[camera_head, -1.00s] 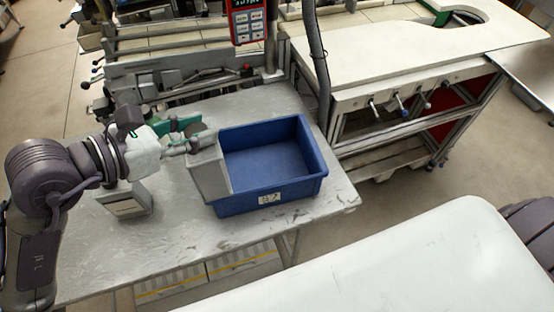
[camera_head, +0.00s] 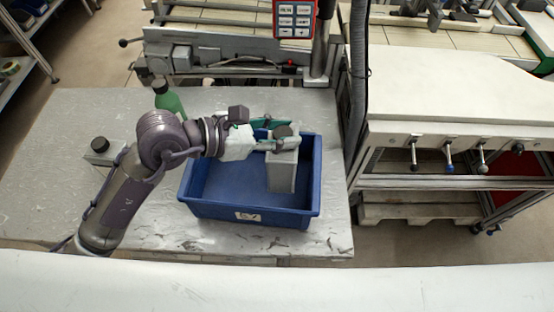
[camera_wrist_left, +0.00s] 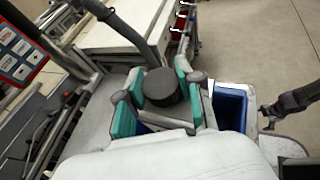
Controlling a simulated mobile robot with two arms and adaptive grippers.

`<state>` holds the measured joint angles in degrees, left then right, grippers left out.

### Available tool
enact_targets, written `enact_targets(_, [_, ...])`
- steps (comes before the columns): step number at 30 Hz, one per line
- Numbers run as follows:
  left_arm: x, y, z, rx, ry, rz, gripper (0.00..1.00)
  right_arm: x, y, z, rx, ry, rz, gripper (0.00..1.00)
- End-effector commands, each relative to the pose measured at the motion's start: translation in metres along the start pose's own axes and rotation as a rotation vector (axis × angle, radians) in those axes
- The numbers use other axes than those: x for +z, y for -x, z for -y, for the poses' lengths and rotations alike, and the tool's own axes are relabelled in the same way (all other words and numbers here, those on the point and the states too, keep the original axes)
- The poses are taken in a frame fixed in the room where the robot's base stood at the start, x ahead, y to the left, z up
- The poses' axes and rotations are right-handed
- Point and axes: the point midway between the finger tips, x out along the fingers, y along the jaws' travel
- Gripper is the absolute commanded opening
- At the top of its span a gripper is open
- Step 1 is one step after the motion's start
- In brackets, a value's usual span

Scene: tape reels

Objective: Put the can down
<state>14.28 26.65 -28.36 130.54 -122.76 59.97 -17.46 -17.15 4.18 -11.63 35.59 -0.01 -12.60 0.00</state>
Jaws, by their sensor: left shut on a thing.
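The can is a grey rectangular one (camera_head: 283,174) with a dark round cap. My left gripper (camera_head: 279,144) is shut on it near the top, and the can hangs upright inside the right part of the blue bin (camera_head: 215,207). Whether its base touches the bin floor is hidden. In the left wrist view, the dark cap of the can (camera_wrist_left: 160,87) sits between the green-padded fingers of my left gripper (camera_wrist_left: 158,100), and the blue bin (camera_wrist_left: 231,92) shows behind.
The bin stands on a grey worktop (camera_head: 70,130). A second grey can (camera_head: 101,152) with a dark cap and a green bottle (camera_head: 168,98) stand to the left. A red control panel (camera_head: 295,18) and a hanging hose (camera_head: 358,80) are behind. The bin's left part is empty.

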Motion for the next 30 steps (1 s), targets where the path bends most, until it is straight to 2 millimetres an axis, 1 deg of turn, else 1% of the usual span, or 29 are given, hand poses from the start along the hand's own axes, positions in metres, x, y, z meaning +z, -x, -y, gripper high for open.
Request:
enact_targets(1, [-0.008, -0.003, 0.0, 0.0, 0.005, 0.0, 0.0, 0.001, 0.002, 0.001, -0.002, 0.0, 0.001, 0.93])
enact_targets(3, [-0.016, -0.006, 0.0, 0.001, 0.003, 0.001, 0.0, 0.002, 0.003, 0.002, -0.002, 0.0, 0.003, 0.93])
enact_targets(8, [-0.029, -0.012, 0.0, 0.001, 0.001, 0.003, 0.0, 0.003, 0.004, 0.001, -0.002, 0.0, 0.004, 0.93])
enact_targets(12, [-0.048, -0.02, 0.0, 0.0, 0.003, 0.0, 0.0, 0.003, 0.005, -0.001, 0.001, 0.001, 0.005, 0.93])
enact_targets(15, [-0.057, -0.024, 0.0, 0.001, 0.001, 0.002, 0.0, 0.004, 0.006, -0.005, 0.006, 0.001, 0.006, 0.93])
enact_targets(23, [-0.059, -0.025, 0.0, 0.002, -0.002, 0.004, 0.0, 0.004, 0.006, -0.009, 0.011, -0.001, 0.006, 0.93])
enact_targets(27, [-0.062, -0.026, 0.0, 0.002, -0.002, 0.004, 0.0, 0.003, 0.002, -0.009, 0.011, -0.001, 0.005, 0.93])
enact_targets(28, [-0.063, -0.026, 0.0, 0.001, -0.001, 0.001, 0.39, 0.003, 0.003, -0.009, 0.011, -0.001, 0.005, 0.93])
enact_targets(30, [-0.062, -0.026, 0.0, 0.001, -0.001, 0.001, 0.51, 0.002, 0.003, -0.009, 0.011, -0.001, 0.004, 0.93])
